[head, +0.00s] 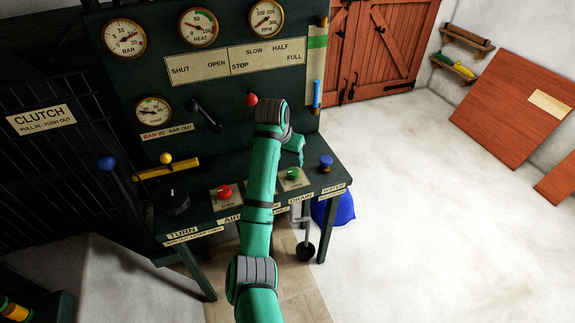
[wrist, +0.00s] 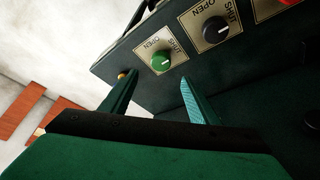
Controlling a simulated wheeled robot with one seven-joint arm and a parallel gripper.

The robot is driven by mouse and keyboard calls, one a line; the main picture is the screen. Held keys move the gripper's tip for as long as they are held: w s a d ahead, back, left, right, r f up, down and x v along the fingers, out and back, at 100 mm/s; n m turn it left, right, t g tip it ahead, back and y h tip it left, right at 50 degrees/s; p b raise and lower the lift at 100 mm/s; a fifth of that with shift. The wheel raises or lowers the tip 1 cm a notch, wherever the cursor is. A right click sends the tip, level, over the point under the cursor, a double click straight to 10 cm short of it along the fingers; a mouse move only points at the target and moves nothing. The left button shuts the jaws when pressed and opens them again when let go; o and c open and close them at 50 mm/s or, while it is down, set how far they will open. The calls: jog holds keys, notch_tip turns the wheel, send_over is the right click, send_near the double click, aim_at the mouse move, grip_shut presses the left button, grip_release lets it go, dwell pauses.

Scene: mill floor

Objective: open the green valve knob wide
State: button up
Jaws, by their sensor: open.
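The green valve knob (head: 293,174) sits on a pale plate on the sloping panel front, above the DRAIN label. In the wrist view the green knob (wrist: 161,62) shows whole, with OPEN and SHUT printed on its plate. A small pale mark on it lies toward the SHUT side. My gripper (wrist: 158,78) is open, its two fingers apart, with the knob showing beyond and between the fingertips. I see no contact with the knob. In the head view my arm reaches over the panel, and the fingertips are hard to make out.
A black knob (wrist: 215,30) is beside the green one. A red knob (head: 225,192) is left of my arm and a blue knob (head: 326,163) right of the green one. A lever with a black ball (head: 305,252) hangs below. The floor at right is clear.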

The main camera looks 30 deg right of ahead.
aim_at(293, 171)
jog(key=x, duration=1)
jog(key=shift+w+d+f, duration=0.15)
jog(key=shift+f, duration=0.15)
jog(key=c, duration=1)
